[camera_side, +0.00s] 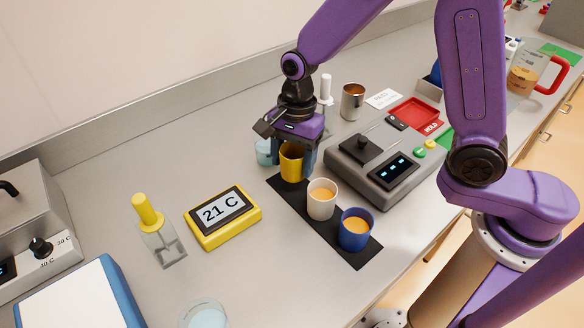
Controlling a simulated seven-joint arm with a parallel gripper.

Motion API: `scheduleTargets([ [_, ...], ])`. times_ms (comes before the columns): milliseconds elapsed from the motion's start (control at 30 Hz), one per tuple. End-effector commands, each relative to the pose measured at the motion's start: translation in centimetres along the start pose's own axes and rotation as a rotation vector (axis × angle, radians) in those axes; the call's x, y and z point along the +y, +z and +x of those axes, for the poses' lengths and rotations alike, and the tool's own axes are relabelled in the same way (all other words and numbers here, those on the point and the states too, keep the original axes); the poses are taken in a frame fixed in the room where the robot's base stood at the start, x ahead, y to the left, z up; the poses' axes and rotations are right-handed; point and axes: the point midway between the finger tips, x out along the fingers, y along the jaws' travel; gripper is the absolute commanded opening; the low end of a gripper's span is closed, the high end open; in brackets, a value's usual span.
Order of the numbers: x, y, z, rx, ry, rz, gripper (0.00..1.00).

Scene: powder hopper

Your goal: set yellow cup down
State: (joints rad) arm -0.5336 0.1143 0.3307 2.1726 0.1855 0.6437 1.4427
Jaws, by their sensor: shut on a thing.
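The yellow cup (291,164) is upright at the far left end of the black strip (357,252). My gripper (291,152) reaches down from above, its fingers on either side of the cup and shut on it. I cannot tell whether the cup's base touches the strip. A white cup (321,201) with orange-brown content stands on the strip beside it. A blue cup (355,231) with similar content stands at the near end.
A grey device with a dark display (392,172) stands close on the right. A pale blue vessel (264,153) is just behind my gripper. A metal cup (352,101) stands farther back. A yellow 21 C display (223,217) is at left, with bare bench between it and the strip.

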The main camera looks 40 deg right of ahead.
Motion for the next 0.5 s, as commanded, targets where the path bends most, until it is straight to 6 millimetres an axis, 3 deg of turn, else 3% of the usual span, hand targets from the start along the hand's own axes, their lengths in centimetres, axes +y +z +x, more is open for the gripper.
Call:
scheduleTargets([
  [233,-0.2,-0.3,3.0,-0.001,0.004,0.001,0.30],
  [500,-0.2,-0.3,3.4,0.000,0.001,0.000,0.30],
])
